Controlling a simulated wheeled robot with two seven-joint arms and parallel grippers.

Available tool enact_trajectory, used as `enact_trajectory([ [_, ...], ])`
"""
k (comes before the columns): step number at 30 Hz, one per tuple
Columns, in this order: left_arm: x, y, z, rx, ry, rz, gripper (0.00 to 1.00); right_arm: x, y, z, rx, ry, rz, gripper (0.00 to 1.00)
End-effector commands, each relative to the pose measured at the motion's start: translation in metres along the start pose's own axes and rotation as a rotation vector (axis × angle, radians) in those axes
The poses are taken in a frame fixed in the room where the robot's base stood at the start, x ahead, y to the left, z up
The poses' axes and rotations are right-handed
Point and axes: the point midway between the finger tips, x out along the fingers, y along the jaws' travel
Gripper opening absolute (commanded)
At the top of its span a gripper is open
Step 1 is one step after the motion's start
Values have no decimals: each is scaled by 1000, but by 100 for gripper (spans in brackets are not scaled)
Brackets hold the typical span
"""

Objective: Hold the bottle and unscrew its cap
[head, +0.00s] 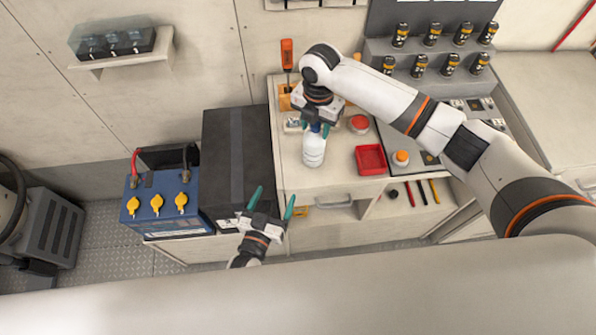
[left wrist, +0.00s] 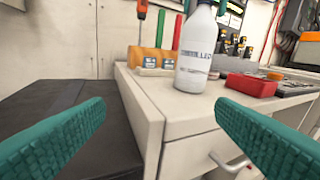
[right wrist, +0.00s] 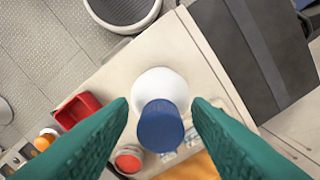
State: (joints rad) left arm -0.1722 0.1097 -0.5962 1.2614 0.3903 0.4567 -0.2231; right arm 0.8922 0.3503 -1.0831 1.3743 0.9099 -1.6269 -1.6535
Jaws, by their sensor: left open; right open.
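The white bottle (head: 314,150) stands upright on the beige counter. Its printed label shows in the left wrist view (left wrist: 194,55), where its top is cut off. Its blue cap (right wrist: 160,126) shows from above in the right wrist view. My right gripper (head: 317,127) is open above the bottle, its fingers on either side of the cap with gaps in the right wrist view. My left gripper (head: 270,203) is open and empty, in front of the counter and lower left of the bottle. In the left wrist view the bottle stands beyond and between its fingers.
A black case (head: 237,150) and blue battery (head: 160,208) are left of the counter.

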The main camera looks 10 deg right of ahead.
Motion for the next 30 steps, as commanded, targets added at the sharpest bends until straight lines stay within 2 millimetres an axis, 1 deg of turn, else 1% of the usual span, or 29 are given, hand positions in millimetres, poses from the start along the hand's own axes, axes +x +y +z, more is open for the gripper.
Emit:
enact_trajectory([
  [1,15,-12,19,21,-29,-20,79,0,0,0,0,0,0,45],
  [3,29,-26,37,55,-50,-43,79,0,0,0,0,0,0,45],
  [6,43,-43,56,93,-69,-71,79,0,0,0,0,0,0,45],
  [9,50,-52,66,115,-79,-88,79,0,0,0,0,0,0,45],
  [14,62,-58,71,128,-84,-97,79,0,0,0,0,0,0,45],
  [17,76,-59,73,127,-85,-96,79,0,0,0,0,0,0,45],
  [27,140,-66,77,128,-83,-97,79,0,0,0,0,0,0,45],
  [30,154,-67,77,129,-81,-98,79,0,0,0,0,0,0,45],
])
